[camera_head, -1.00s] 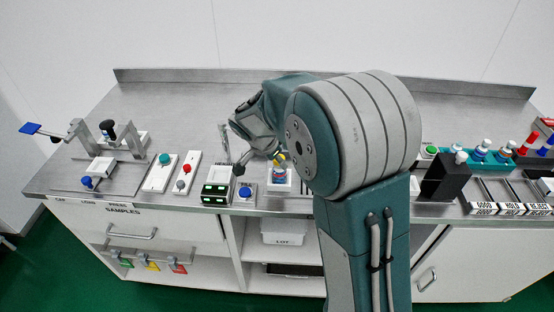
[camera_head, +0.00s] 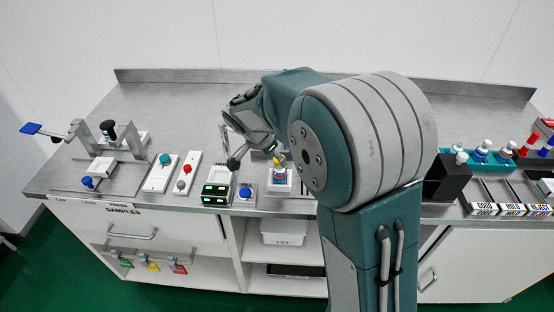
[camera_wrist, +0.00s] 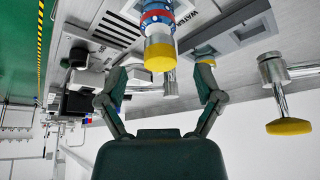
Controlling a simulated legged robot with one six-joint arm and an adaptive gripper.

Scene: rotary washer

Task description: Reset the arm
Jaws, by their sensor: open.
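My gripper (camera_head: 250,157) is open above the bench, over the displays and the small white holder. In the wrist view its two fingers (camera_wrist: 162,82) are spread apart with nothing gripped. A fixture with a yellow top and blue and red rings (camera_wrist: 158,22) shows between and beyond the fingertips, apart from them. In the head view its yellow top (camera_head: 278,161) shows above the white holder (camera_head: 279,189). My large arm joint hides part of the bench to the right of it.
A press-like fixture (camera_head: 106,153) with a blue-tipped lever stands at the left. A black block (camera_head: 447,180), a teal rack (camera_head: 480,160) and labelled lanes (camera_head: 511,208) are at the right. The back left bench is clear.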

